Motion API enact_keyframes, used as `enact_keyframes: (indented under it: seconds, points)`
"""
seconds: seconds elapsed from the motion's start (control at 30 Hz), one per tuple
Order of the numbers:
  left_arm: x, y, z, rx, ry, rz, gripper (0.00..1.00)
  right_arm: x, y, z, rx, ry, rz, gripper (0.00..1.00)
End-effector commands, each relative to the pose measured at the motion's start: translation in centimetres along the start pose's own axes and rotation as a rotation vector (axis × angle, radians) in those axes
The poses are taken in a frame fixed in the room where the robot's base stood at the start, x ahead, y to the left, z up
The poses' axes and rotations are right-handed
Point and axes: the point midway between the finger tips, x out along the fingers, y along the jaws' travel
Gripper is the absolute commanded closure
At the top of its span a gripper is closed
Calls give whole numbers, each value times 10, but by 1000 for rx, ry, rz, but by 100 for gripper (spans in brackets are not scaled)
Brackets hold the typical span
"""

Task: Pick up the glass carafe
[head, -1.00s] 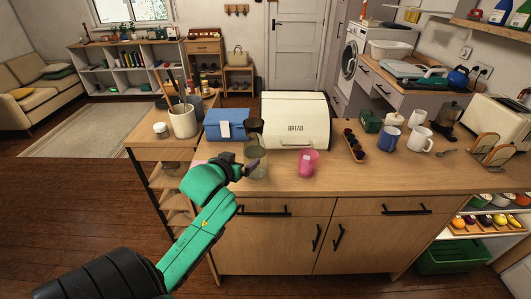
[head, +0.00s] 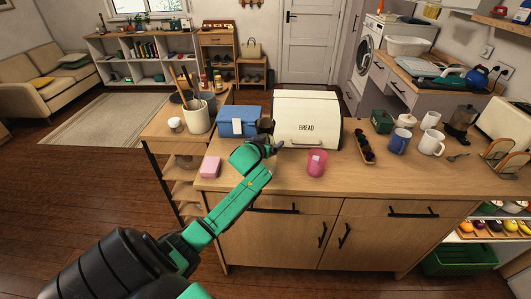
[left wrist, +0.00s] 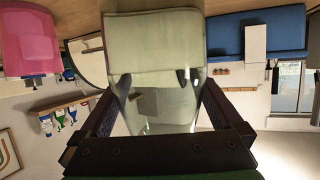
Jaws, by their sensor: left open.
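The glass carafe (left wrist: 155,65) is pale greenish clear glass and fills the middle of the left wrist view, which is upside down. In the head view my left gripper (head: 268,146) hides most or all of it, at the counter's back left in front of the blue box. My left gripper also shows in the left wrist view (left wrist: 158,112). It is open, with one dark finger on each side of the carafe. I cannot tell whether either finger touches the glass. My right gripper is not in view.
A pink cup (head: 317,162) stands right of my left gripper. The white bread bin (head: 307,118), blue box (head: 238,121) and a dark cup-like item (head: 265,125) are behind it. A pink block (head: 210,167) lies to the left. The counter's front strip (head: 400,184) is clear.

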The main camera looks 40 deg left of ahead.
Motion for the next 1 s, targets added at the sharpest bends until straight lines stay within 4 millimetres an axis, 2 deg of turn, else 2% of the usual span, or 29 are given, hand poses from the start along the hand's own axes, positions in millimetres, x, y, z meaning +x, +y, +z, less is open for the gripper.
enact_keyframes:
  seconds: [0.13,0.17,0.2,0.37,0.4,0.43,0.77,1.0]
  points:
    - [0,0,0,0,0,1,0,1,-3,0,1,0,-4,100]
    - [0,0,0,0,0,1,4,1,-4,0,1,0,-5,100]
    - [0,0,0,0,0,1,19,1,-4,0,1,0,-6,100]
    - [0,0,0,0,0,1,80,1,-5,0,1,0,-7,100]
    - [0,0,0,0,0,1,96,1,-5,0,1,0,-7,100]
    - [0,0,0,0,0,1,100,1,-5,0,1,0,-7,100]
    - [-1,0,-4,1,7,1,100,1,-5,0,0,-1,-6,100]
    - [-6,0,-16,0,10,1,100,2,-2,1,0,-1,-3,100]
